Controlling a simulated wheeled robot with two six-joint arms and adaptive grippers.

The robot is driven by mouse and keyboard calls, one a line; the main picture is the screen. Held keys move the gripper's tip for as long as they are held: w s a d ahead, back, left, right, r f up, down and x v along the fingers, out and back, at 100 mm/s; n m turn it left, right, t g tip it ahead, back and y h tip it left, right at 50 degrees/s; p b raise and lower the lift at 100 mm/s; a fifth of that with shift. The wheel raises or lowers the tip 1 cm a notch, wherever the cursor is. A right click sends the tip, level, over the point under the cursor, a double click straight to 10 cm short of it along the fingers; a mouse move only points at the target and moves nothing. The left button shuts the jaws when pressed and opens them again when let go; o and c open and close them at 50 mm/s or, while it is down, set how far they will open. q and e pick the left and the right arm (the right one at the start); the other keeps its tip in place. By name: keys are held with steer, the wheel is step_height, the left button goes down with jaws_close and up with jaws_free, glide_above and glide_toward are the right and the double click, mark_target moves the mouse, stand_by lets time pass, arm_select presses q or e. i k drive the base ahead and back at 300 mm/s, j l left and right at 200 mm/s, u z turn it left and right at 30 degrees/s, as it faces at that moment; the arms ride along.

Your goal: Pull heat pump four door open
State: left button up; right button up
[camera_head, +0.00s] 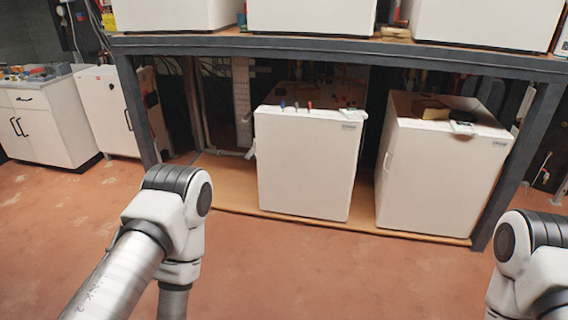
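Two white heat pump cabinets stand on the lower board of a dark metal rack. No readable number tells me which one is heat pump four. My two arms show at the bottom left and bottom right, apart from the cabinets. Both grippers are out of view.
The lower parts of more white cabinets (310,18) show on the upper shelf (330,45). Rack posts (133,108) flank the lower cabinets. Tools and small items lie on the lower cabinet tops. A white counter (45,120) stands at far left. The reddish floor (300,270) before the rack is clear.

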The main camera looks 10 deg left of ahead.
mark_target(306, 166)
steer(key=i+j, duration=0.25)
steer(key=i, duration=0.2)
steer(key=i+j, duration=0.25)
steer(key=i, duration=0.2)
steer(key=i+j, duration=0.25)
steer(key=i, duration=0.2)
steer(key=i+j, duration=0.2)
steer(key=i, duration=0.25)
steer(key=i+j, duration=0.25)
steer(key=i, duration=0.2)
steer(key=i+j, duration=0.25)
steer(key=i, duration=0.2)
steer(key=j+u, duration=0.05)
